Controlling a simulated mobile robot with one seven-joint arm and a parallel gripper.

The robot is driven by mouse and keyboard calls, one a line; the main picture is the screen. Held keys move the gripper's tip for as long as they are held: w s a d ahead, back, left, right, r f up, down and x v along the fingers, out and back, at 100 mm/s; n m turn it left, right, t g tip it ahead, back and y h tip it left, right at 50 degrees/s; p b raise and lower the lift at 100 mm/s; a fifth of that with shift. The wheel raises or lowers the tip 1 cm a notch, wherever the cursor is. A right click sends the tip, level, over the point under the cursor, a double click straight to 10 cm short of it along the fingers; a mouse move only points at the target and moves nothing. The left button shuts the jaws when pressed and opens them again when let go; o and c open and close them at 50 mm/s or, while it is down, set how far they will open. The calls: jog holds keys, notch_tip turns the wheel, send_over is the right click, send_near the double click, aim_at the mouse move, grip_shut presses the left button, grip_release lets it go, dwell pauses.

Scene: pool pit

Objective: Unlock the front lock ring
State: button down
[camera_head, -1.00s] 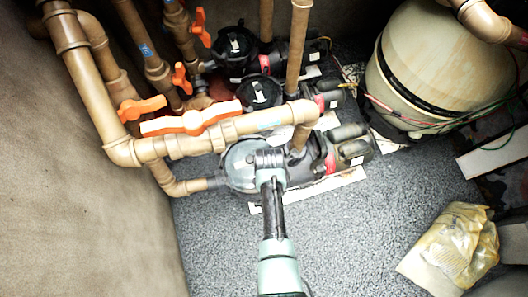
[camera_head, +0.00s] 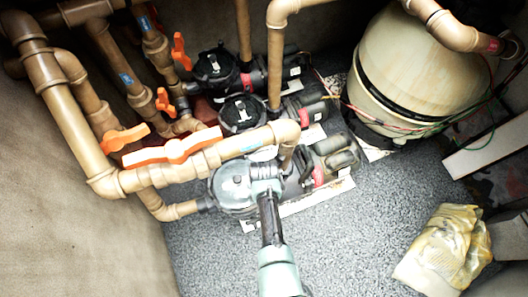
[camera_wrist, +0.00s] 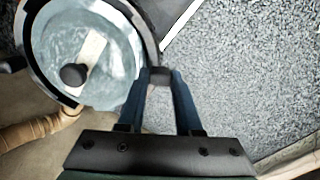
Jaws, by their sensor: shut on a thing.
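The front pump's round strainer pot with its clear lid (camera_head: 230,184) sits at the near end of the pump row. The dark lock ring (camera_wrist: 136,22) runs around the clear lid (camera_wrist: 105,75) in the wrist view. A pale bar and a dark knob (camera_wrist: 73,75) show at the lid. My gripper (camera_wrist: 160,77) is at the ring's right side, with its two fingers shut on a small dark tab that appears to belong to the ring. In the head view my gripper (camera_head: 264,184) covers the right part of the lid, so the tab is hidden there.
Brown pipes with orange valve handles (camera_head: 172,149) run close above and left of the front pump. Two more pumps (camera_head: 215,66) stand behind it. A large beige tank (camera_head: 415,75) is at the right back. A yellowish bag (camera_head: 440,250) lies lower right. Grey gravel floor is open in front.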

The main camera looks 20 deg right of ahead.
dwell(0.4)
jog(key=c, duration=0.6)
grip_release()
